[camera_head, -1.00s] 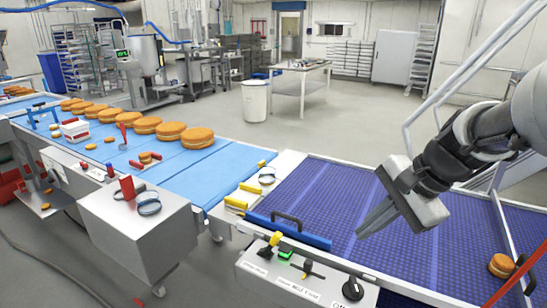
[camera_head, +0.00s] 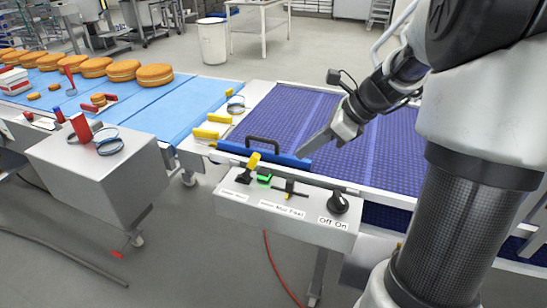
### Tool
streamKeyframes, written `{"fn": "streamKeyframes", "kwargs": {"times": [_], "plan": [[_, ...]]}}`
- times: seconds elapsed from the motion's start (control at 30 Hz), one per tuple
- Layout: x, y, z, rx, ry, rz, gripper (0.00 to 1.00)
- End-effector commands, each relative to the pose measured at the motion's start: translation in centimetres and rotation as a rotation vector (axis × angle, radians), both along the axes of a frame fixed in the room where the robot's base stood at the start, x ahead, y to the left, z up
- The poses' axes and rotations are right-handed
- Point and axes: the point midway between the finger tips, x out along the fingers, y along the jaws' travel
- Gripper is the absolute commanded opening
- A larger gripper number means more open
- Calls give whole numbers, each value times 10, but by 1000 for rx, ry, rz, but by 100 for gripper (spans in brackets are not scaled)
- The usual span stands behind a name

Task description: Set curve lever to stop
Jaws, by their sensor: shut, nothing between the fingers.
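The grey control box (camera_head: 285,217) is on the near side of the purple conveyor. At its left is a lever with a yellow handle (camera_head: 253,161) on a black base, tilted up to the right. Beside it are a green button (camera_head: 264,179) and a small black lever (camera_head: 290,187) on a slot plate. A black rotary knob (camera_head: 338,203) is at the right, above an "Off On" label. Other labels are too small to read, so which lever is the curve lever is unclear. My gripper (camera_head: 300,155) is shut and empty, above the conveyor's near edge, right of the yellow handle and apart from it.
A blue bar with a black handle (camera_head: 263,143) lies along the conveyor edge, close to my fingers. Yellow blocks (camera_head: 206,132) are at the belt junction. A steel box (camera_head: 98,165) with a red part and rings stands left. Buns line the light blue belt (camera_head: 163,107).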

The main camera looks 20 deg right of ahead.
Motion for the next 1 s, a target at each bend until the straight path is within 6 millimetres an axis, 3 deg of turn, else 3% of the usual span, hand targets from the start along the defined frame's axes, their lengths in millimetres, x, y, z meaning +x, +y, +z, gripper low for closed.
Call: {"fn": "streamKeyframes", "kwargs": {"times": [0.17,0.57,0.7,1.0], "plan": [[6,10,-18,2,3,2,0],[36,52,-84,2,3,4,0],[49,68,-68,-1,-2,5,0],[57,79,-62,-1,1,1,0]]}}
